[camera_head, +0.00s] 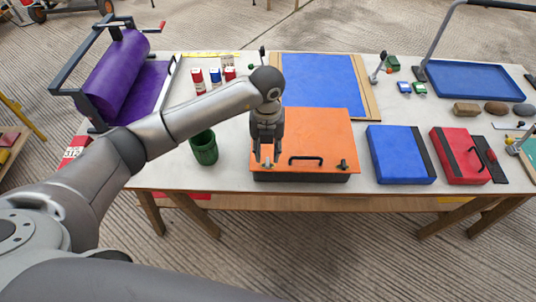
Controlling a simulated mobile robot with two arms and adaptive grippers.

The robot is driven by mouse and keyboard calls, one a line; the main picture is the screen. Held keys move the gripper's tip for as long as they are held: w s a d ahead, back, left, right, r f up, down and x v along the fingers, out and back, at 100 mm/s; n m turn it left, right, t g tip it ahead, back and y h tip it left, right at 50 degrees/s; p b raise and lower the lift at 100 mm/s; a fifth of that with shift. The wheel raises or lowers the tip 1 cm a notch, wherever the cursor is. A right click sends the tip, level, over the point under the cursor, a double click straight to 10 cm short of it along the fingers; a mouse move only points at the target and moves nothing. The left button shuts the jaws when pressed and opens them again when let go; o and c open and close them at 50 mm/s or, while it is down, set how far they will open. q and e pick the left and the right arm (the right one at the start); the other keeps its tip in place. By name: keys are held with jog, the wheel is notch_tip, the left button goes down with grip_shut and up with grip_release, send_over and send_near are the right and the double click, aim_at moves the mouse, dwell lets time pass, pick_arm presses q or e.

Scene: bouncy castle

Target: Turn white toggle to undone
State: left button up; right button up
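An orange-topped box (318,130) with a dark lower part stands at the table's front edge. Its lid bears a black handle (306,159) and a small dark toggle (343,166) near the front right corner. My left gripper (267,156) points down over the lid's front left corner, left of the handle. Its fingers are apart. A small pale piece, perhaps the white toggle (267,162), shows between or just below the fingertips. The fingers partly hide it, so its turn and any contact are unclear. My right gripper is out of view.
A blue case (400,154) and a red case (458,155) lie right of the box. A green cup (204,149) stands to its left, below my forearm. A blue panel (322,82) lies behind. A purple roll (115,72) stands at the far left.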

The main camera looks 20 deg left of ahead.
aim_at(268, 161)
pick_arm(q)
jog(key=shift+f+p, duration=0.45)
jog(key=shift+f, duration=1.95)
grip_shut()
